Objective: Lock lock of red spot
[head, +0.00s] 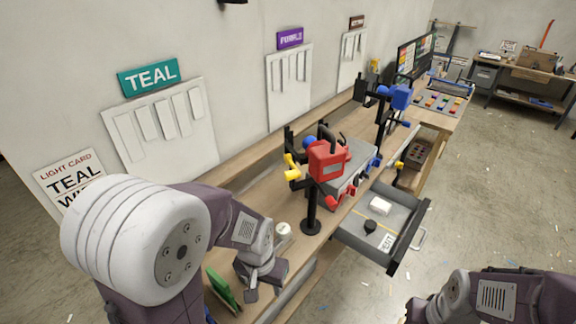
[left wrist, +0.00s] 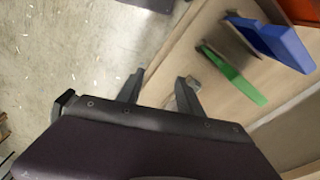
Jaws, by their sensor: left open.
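A red lock-like block (head: 327,160) with a dark curved shackle on top stands on a black post in the middle of the head view. Whether its shackle is closed is too small to tell. My left gripper (head: 262,284) is open and empty, low and to the left of the red block, apart from it. It also shows in the left wrist view (left wrist: 163,86), with nothing between its fingers. My right arm shows at the lower right of the head view, but its jaws cannot be made out.
A green piece (head: 222,290) lies near my left gripper; a blue piece (left wrist: 276,42) lies beyond it in the left wrist view. An open drawer (head: 412,238) juts out right of the red block. A blue block (head: 400,96) stands farther back. Open floor lies right.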

